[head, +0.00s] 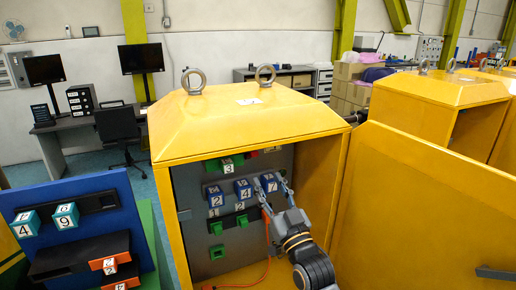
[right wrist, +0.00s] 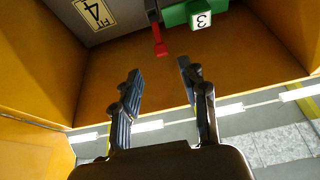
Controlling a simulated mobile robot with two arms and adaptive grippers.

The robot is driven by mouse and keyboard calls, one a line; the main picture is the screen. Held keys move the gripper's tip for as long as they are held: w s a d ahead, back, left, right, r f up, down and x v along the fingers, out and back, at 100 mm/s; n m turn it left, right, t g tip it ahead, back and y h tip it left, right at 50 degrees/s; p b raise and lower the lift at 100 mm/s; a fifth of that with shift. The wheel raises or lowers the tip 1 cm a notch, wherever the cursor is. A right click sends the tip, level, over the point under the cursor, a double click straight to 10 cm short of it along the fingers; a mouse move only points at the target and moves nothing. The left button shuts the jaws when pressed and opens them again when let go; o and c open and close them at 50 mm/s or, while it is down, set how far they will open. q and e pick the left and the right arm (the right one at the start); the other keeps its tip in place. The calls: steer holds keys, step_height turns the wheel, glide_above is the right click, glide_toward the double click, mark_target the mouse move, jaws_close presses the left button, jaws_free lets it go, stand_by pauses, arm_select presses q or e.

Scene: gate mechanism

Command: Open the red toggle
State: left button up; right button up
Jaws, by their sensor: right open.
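The red toggle (right wrist: 159,40) shows in the right wrist view as a red handle on a dark mount, at the top middle. In the head view a small patch of red (head: 252,154) shows high on the panel inside the yellow cabinet. My right gripper (head: 270,182) is in front of the panel's right side, over a blue numbered block. In the wrist view my right gripper (right wrist: 160,69) is open and empty; the red handle appears beyond the gap between its fingertips, apart from both. My left gripper is out of view.
The yellow cabinet (head: 250,128) has side walls close around the panel, and its open door (head: 420,215) stands at the right. A green block marked 3 (right wrist: 193,14) is right beside the red handle. Blue blocks (head: 243,188) and green handles (head: 217,252) sit on the panel.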

mark_target(254, 155)
steer(key=p+x, duration=0.3)
steer(key=x, duration=0.7)
steer(key=shift+w+a+r+p, duration=0.15)
steer(key=shift+w+p, duration=0.05)
steer(key=shift+p, duration=0.15)
jaws_close()
